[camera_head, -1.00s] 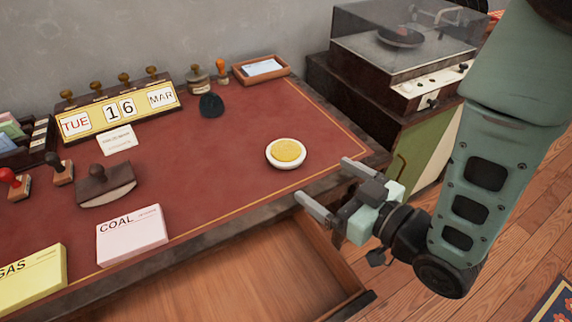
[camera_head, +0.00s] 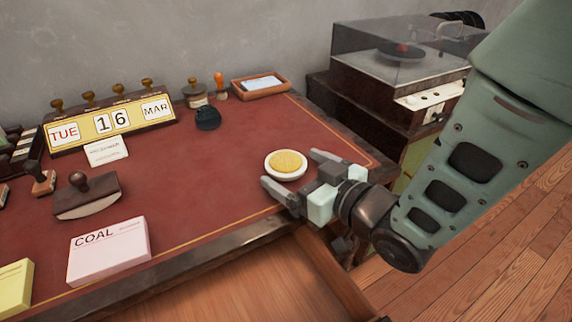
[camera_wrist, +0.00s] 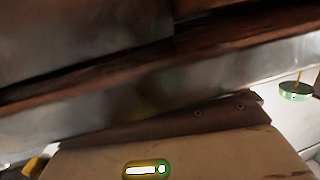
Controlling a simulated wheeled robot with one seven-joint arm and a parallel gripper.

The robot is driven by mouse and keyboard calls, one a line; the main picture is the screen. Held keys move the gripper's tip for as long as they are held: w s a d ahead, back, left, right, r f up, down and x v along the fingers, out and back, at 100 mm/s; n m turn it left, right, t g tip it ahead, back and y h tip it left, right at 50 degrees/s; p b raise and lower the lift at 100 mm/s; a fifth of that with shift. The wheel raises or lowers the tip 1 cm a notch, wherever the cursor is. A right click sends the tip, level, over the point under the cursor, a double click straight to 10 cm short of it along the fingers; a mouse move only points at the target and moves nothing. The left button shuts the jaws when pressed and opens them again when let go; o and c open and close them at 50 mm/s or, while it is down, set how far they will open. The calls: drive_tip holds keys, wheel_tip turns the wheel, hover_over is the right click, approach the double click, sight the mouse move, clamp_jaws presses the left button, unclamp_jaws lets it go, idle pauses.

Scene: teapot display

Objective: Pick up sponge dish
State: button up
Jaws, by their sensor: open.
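The sponge dish (camera_head: 285,165) is a small round white dish with a yellow sponge in it. It sits on the red desk top near the front right edge in the head view. My gripper (camera_head: 289,170) is open, its two fingers pointing left toward the dish. One fingertip appears near the dish's front side and the other near its right side. I cannot tell whether either finger touches the dish.
The red desk top (camera_head: 200,190) is clear left of the dish. A pink COAL pad (camera_head: 108,255), a rocker blotter (camera_head: 88,197), a calendar (camera_head: 112,122) and a dark round object (camera_head: 207,118) stand on it. A record player (camera_head: 400,75) is behind right. An open drawer (camera_head: 250,285) lies below.

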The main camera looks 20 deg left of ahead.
drive_tip(key=shift+x, duration=1.05)
